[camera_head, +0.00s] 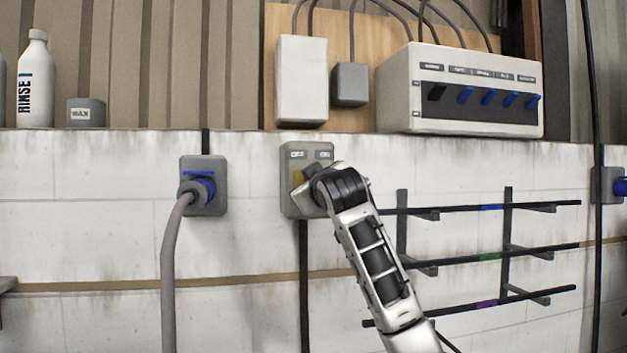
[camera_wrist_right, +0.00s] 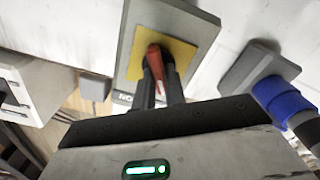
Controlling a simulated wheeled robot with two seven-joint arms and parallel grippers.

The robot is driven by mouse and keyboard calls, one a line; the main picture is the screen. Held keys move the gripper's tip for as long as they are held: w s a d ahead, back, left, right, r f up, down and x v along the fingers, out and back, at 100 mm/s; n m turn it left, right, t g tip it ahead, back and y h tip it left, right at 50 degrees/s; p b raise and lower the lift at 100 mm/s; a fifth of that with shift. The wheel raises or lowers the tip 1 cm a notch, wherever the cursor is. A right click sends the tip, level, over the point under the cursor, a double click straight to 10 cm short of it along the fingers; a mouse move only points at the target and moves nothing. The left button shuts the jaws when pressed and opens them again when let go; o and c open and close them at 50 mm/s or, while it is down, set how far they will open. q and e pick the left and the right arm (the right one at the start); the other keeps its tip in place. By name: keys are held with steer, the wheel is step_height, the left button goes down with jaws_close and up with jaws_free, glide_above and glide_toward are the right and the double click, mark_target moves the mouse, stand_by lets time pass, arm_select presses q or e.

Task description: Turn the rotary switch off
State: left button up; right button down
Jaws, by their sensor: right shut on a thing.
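The rotary switch (camera_head: 294,158) is a grey-beige box on the white wall, with two small labels along its top and a yellow plate that shows partly. My right gripper (camera_head: 305,182) is in front of it and hides most of its knob. In the right wrist view the switch box (camera_wrist_right: 195,30) has a yellow plate (camera_wrist_right: 180,50) and a red knob (camera_wrist_right: 154,58). My right gripper's fingers (camera_wrist_right: 158,82) are shut on the red knob. The knob's exact setting is hard to read. My left gripper is not in view.
A grey socket with a blue plug (camera_head: 203,186) and thick cable is left of the switch. Black rod racks (camera_head: 480,208) stick out at the right. A control box with blue switches (camera_head: 460,90) and bottles (camera_head: 35,80) stand on the ledge above.

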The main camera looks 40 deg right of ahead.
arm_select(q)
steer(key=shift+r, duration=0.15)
arm_select(e)
steer(key=shift+n, duration=0.6)
steer(key=c, duration=1.5)
jaws_free()
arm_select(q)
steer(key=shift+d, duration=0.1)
arm_select(e)
steer(key=shift+o, duration=0.2)
steer(key=shift+a, duration=0.1)
